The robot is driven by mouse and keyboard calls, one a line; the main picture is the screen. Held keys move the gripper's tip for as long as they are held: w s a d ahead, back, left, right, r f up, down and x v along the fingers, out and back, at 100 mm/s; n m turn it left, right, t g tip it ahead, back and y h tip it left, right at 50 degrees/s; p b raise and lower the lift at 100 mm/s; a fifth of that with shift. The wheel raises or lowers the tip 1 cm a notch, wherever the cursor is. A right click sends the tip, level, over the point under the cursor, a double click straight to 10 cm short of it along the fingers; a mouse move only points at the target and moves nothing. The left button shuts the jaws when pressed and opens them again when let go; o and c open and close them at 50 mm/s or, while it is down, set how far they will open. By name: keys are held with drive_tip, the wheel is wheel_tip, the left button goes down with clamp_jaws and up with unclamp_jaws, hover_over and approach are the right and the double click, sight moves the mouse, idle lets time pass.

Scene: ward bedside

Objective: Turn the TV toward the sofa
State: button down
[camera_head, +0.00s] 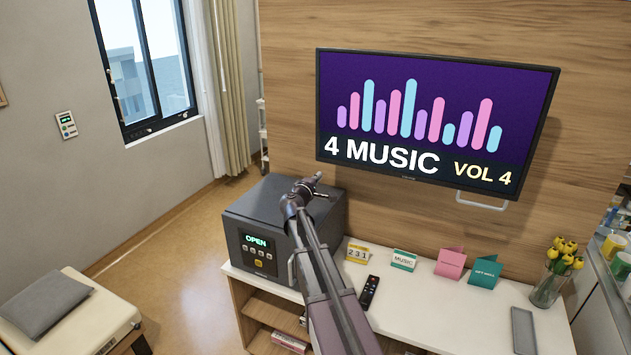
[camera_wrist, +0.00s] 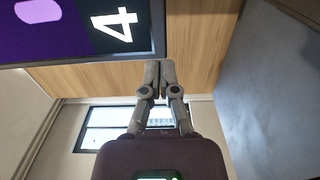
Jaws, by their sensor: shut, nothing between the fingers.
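The TV (camera_head: 430,118) hangs on the wooden wall panel with its screen lit, showing coloured bars and "4 MUSIC VOL 4". A light handle (camera_head: 482,201) sticks out below its lower right edge. My gripper (camera_head: 318,178) is shut and empty, just below the TV's lower left corner and above the dark box. In the wrist view my gripper (camera_wrist: 160,66) has its fingertips together close to the edge of the TV (camera_wrist: 95,28); I cannot tell whether they touch it. A padded seat, possibly the sofa (camera_head: 105,312), shows at the lower left with a grey cushion.
A dark box reading "OPEN" (camera_head: 258,262) stands on the white cabinet (camera_head: 440,320). A remote (camera_head: 369,291), several small cards and a vase of yellow tulips (camera_head: 553,275) share its top. The wooden floor (camera_head: 175,260) between seat and cabinet is clear.

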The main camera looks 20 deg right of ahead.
sight(332, 162)
drive_tip(key=x, duration=1)
drive_tip(key=shift+w+d, duration=0.1)
drive_tip(key=shift+w, duration=0.05)
